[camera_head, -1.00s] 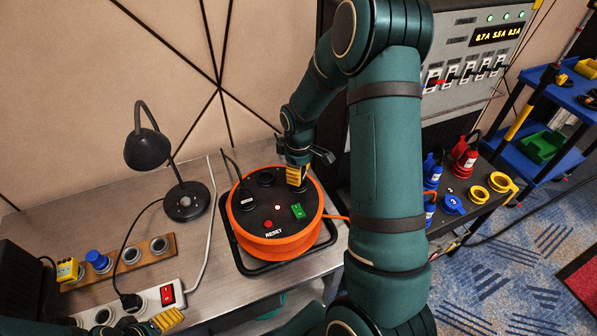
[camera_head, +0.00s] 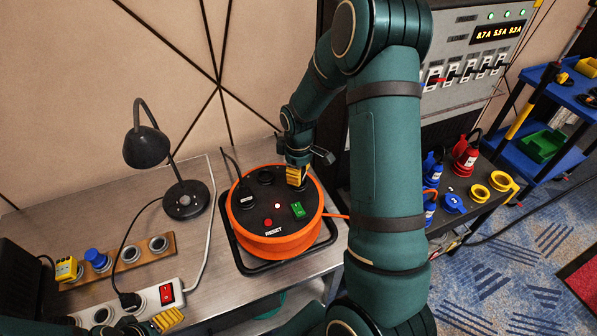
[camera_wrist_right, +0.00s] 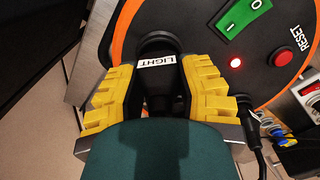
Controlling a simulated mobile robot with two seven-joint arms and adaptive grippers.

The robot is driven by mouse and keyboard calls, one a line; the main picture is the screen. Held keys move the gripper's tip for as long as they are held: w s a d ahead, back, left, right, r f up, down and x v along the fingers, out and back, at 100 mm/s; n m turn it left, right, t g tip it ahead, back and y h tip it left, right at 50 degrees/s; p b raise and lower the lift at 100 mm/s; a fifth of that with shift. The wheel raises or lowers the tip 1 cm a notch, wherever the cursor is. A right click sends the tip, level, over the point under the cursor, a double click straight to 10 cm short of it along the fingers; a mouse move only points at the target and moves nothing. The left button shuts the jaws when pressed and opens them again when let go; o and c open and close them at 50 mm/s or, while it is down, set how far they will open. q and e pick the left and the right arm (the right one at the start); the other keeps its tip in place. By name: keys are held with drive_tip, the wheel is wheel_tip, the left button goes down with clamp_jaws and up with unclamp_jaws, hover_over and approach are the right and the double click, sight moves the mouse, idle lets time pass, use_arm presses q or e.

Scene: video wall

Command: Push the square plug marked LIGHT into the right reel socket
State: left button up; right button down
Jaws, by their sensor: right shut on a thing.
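The orange cable reel (camera_head: 270,252) stands on the bench with a black top face. My right gripper (camera_head: 297,175) is over the right side of that face, pointing down at the right socket, which it hides. In the right wrist view its yellow fingers are shut on the black plug marked LIGHT (camera_wrist_right: 156,61). The plug's far end meets the reel's dark socket area (camera_wrist_right: 160,42); I cannot tell how deep it sits. My left gripper (camera_head: 150,327) shows only in part at the bottom left, its jaws unclear.
The reel's top bears a green switch (camera_head: 297,209), a red RESET button (camera_head: 267,223) and another black plug (camera_head: 246,199). A desk lamp (camera_head: 184,200) stands left of the reel. A power strip (camera_head: 150,300) and a wooden socket board (camera_head: 130,262) lie front left.

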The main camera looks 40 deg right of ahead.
drive_tip(key=shift+f+b, duration=0.35)
drive_tip(key=shift+f, duration=0.15)
drive_tip(key=shift+c, duration=0.6)
unclamp_jaws()
drive_tip(key=shift+r, duration=0.2)
drive_tip(key=shift+r+p, duration=2.2)
drive_tip(key=shift+r, duration=0.7)
